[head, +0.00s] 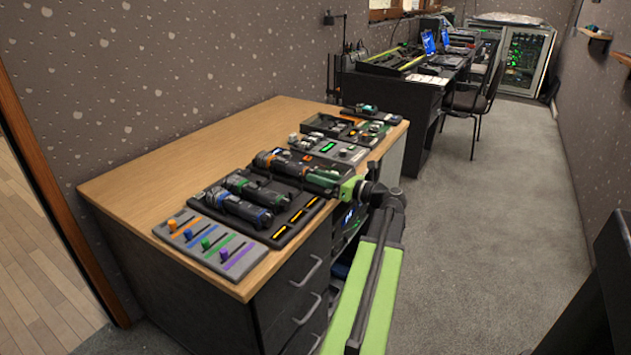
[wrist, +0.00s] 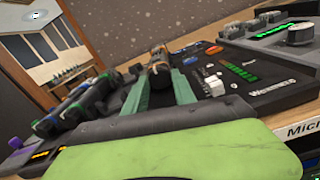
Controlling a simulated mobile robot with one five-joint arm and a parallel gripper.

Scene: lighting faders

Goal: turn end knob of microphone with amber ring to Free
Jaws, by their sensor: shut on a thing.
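Several dark microphones lie side by side in a black tray (head: 292,228) on the wooden desk. The farthest microphone (head: 283,162) has an orange-amber ring near its far end. The others show green (head: 245,185) and blue (head: 238,208) accents. My gripper (head: 318,178) is at the near right end of the amber-ringed microphone. In the wrist view, my gripper's two green fingers (wrist: 160,80) are shut on the dark end knob (wrist: 158,68) of that microphone. The knob's marks, including Free, cannot be read.
A fader panel (head: 212,240) with coloured sliders lies at the desk's near left. Grey control boxes (head: 336,149) stand just beyond the tray. The desk's back left (head: 180,165) is bare. Drawers with handles face the open carpet.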

